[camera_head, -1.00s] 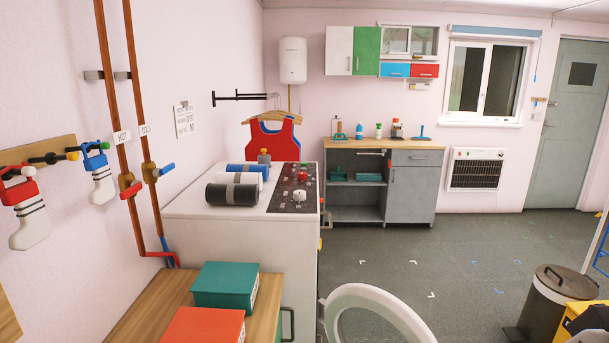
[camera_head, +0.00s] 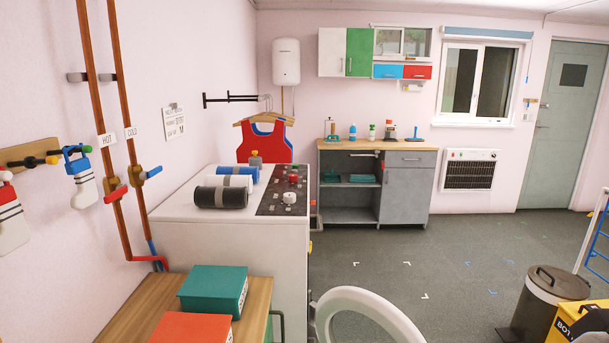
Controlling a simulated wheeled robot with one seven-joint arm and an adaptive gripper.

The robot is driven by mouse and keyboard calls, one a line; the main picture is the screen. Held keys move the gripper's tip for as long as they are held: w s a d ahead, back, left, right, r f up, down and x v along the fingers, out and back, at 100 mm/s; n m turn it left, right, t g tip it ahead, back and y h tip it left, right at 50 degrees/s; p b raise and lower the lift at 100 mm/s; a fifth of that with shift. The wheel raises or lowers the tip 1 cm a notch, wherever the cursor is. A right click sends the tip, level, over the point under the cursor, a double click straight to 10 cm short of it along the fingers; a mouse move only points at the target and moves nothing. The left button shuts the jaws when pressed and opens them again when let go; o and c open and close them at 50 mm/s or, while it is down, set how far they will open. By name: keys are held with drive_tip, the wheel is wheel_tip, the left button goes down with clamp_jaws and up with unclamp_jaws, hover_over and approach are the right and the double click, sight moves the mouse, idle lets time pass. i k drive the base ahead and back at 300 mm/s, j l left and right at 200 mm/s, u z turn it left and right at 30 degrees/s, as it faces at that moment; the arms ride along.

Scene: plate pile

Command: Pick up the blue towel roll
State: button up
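The blue towel roll (camera_head: 249,172) lies on its side at the back of the white appliance top (camera_head: 180,209). A white roll (camera_head: 208,181) with a grey band lies in front of it, and a black roll (camera_head: 206,197) with a grey band lies nearest. The three rolls lie close together, roughly parallel. The white and black rolls partly hide the lower side of the blue one. My gripper is not in the head view.
A dark control panel (camera_head: 270,204) with knobs borders the rolls on the right. A round white door (camera_head: 365,301) stands open below. Teal (camera_head: 213,289) and red (camera_head: 190,328) boxes sit on a wooden top in front. Open floor (camera_head: 450,262) lies to the right; a bin (camera_head: 550,300) stands there.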

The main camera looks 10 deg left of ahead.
sight(254, 170)
drive_tip(key=i+l+z, duration=0.35)
drive_tip(key=l, duration=0.2)
drive_tip(key=i+l+z, duration=0.3)
drive_tip(key=l, duration=0.15)
drive_tip(key=i+l+u, duration=0.1)
drive_tip(key=i, duration=0.3)
drive_tip(key=i+l+u, duration=0.15)
drive_tip(key=i+l, duration=0.15)
drive_tip(key=i+j+u, duration=0.15)
drive_tip(key=i+u, duration=0.6)
drive_tip(key=i, duration=0.2)
drive_tip(key=i+l+u, duration=0.15)
drive_tip(key=i+u, duration=0.25)
drive_tip(key=i+j, duration=0.15)
drive_tip(key=i, duration=0.6)
